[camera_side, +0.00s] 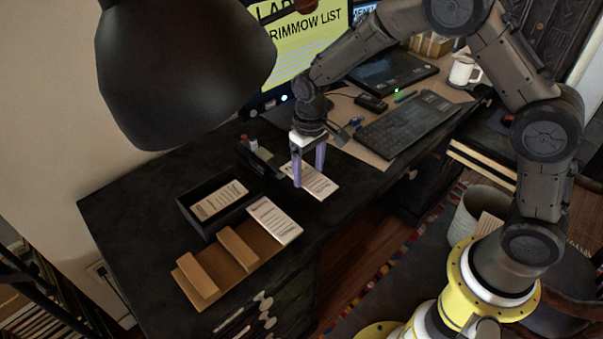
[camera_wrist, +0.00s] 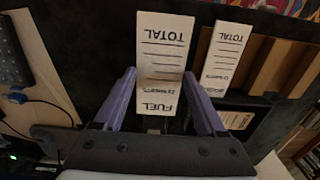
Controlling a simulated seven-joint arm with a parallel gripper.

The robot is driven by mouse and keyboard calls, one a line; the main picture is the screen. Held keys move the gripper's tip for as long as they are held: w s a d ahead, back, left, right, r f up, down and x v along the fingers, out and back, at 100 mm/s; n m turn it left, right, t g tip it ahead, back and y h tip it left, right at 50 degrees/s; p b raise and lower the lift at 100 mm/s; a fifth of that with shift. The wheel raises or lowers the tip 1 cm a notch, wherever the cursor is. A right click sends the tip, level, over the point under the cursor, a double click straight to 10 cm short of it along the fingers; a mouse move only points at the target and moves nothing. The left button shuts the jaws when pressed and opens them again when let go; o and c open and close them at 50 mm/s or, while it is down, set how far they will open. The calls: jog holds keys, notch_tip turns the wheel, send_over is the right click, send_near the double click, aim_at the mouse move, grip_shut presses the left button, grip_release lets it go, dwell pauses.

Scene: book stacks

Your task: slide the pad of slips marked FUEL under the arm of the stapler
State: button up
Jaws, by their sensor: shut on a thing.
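The white pad of slips marked FUEL (camera_wrist: 160,60) lies between my gripper's two purple fingers (camera_wrist: 160,76) in the wrist view, its FUEL end toward the palm. My gripper (camera_side: 308,185) is shut on the pad's sides. In the side view the pad (camera_side: 317,183) is at or just above the dark desk top; I cannot tell which. The black stapler (camera_side: 262,160) stands just left of my gripper, apart from the pad. In the wrist view my gripper's body hides most of the stapler.
A keyboard (camera_side: 408,124) is behind to the right. A black lamp shade (camera_side: 180,75) hangs in front at upper left. Bare desk lies left of the tray.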

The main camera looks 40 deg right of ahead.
aim_at(293, 186)
jog(key=shift+f, duration=3.1)
jog(key=shift+w+f, duration=0.15)
jog(key=shift+w, duration=2.6)
jog(key=o, duration=1.2)
jog(key=shift+o, duration=0.2)
notch_tip(293, 186, up, 14)
jog(key=shift+f, duration=0.1)
